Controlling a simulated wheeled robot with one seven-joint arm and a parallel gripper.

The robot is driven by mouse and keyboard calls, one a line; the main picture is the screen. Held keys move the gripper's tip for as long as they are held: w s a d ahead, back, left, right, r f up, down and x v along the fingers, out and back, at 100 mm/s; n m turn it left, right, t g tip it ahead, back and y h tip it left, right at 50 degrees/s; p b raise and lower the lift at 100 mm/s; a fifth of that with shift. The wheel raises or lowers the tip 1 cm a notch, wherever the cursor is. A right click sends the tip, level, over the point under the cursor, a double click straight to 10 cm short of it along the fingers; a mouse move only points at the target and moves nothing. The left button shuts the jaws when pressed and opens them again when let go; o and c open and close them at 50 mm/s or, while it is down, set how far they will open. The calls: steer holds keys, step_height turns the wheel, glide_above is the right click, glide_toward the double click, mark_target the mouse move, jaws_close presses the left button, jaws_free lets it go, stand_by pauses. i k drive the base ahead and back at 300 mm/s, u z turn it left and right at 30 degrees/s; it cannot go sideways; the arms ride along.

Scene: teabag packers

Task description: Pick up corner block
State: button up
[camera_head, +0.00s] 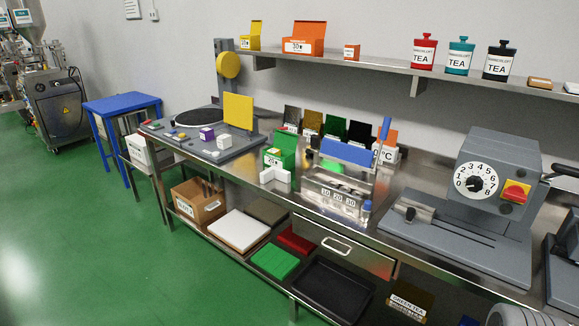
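A white L-shaped block (275,179), which looks like the corner block, rests on the steel bench (305,207) near its front edge. It stands just in front of an open green box (281,152) labelled 20, and nothing holds it.
Left of the block is a grey board with a yellow panel (238,111) and small coloured blocks. Right of it are a clear rack with a blue bar (346,152) and a grey dial machine (486,185). A shelf (370,64) with boxes and tea tins runs above. Green floor (80,240) is open at left.

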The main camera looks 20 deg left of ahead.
mark_target(273, 172)
steer(key=u, duration=2.45)
steer(key=i, duration=3.4)
steer(key=z, duration=2.1)
steer(key=i, duration=0.5)
steer(key=u, duration=0.2)
